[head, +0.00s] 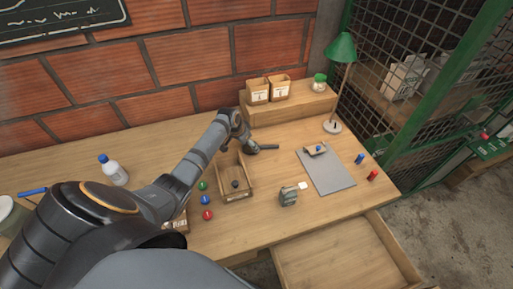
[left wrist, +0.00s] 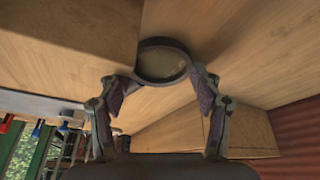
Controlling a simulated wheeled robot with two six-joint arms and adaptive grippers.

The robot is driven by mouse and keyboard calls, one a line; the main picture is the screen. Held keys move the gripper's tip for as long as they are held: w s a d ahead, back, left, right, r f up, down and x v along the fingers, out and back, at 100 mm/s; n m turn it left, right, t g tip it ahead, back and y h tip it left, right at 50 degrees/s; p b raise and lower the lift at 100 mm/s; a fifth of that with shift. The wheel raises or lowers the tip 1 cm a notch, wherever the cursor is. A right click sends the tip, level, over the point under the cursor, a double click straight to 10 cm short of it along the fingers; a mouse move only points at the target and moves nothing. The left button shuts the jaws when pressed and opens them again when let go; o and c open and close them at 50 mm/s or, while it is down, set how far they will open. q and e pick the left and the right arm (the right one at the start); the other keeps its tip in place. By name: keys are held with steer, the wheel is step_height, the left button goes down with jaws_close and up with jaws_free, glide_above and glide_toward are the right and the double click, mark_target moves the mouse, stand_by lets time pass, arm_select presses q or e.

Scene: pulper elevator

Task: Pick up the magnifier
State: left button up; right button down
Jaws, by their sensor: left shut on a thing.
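The magnifier (left wrist: 163,62), a round lens in a dark rim, sits between the two fingertips of my left gripper (left wrist: 163,84) in the left wrist view. The fingers press on its rim from both sides. In the head view my left gripper (head: 246,142) is over the back of the desk, behind the small wooden tray. A short dark bar (head: 268,147) sticks out to its right; I cannot tell whether it is part of the magnifier. The magnifier's handle is not clearly seen. My right gripper is not in view.
The wooden tray (head: 237,193) and several coloured balls are in front of the gripper. A raised shelf (head: 290,109) with two boxes is behind. An open drawer (head: 340,258) juts out in front.

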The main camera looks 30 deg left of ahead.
arm_select(q)
steer(key=shift+c, duration=1.1)
